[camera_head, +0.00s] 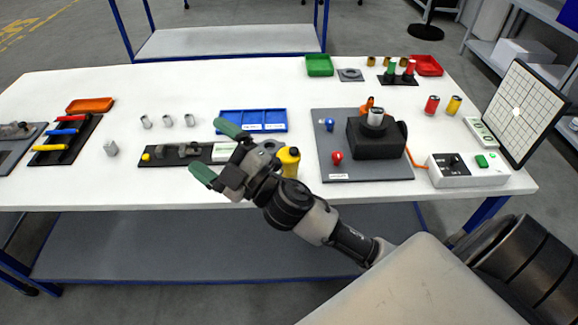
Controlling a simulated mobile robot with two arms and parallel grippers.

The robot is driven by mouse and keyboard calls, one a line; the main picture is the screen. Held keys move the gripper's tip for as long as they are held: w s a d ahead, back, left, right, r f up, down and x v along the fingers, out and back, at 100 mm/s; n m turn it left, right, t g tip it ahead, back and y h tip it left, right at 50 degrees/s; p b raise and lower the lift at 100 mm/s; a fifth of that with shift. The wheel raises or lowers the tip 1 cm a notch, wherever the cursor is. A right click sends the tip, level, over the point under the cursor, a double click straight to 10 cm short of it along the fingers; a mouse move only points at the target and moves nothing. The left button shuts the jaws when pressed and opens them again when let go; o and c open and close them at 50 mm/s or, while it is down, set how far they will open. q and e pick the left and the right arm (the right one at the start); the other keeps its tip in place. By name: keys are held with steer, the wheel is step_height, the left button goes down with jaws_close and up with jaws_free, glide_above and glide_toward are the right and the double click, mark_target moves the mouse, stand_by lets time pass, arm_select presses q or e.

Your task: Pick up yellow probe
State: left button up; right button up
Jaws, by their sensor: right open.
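A yellow probe-like stick (50,148) lies across the front of a black holder (82,138) at the left of the white table. A red stick and a blue stick lie behind it in the same holder. My right gripper (217,152) has green fingertips spread apart with nothing between them. It is over the table's front middle, well to the right of the yellow stick. My right arm comes in from the lower right. My left gripper is not in view.
A black strip with grey parts (180,152) lies left of my right gripper, with several small grey cylinders behind it. A yellow bottle (289,162) stands beside my right wrist. A blue compartment tray (262,112) is behind. An orange tray (90,105) is behind the black holder.

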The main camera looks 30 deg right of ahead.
steer(key=a+r+n+g+y, duration=0.2)
steer(key=a+n+g+y, duration=0.3)
steer(key=n+g+y, duration=0.6)
steer(key=n+g+h, duration=0.8)
steer(key=g+h, duration=0.1)
steer(key=h, duration=1.2)
glide_above(290, 151)
step_height(290, 151, down, 7)
steer(key=shift+f, duration=0.2)
steer(key=f, duration=0.2)
steer(key=f+p, duration=0.1)
steer(key=f, duration=0.1)
steer(key=shift+s+d+f, duration=0.1)
steer(key=shift+d+f, duration=0.1)
steer(key=shift+f, duration=0.1)
steer(key=shift+a+f+p, duration=0.2)
steer(key=shift+f+p, duration=0.75)
steer(key=shift+f, duration=2)
steer(key=c, duration=1)
steer(key=shift+r, duration=0.15)
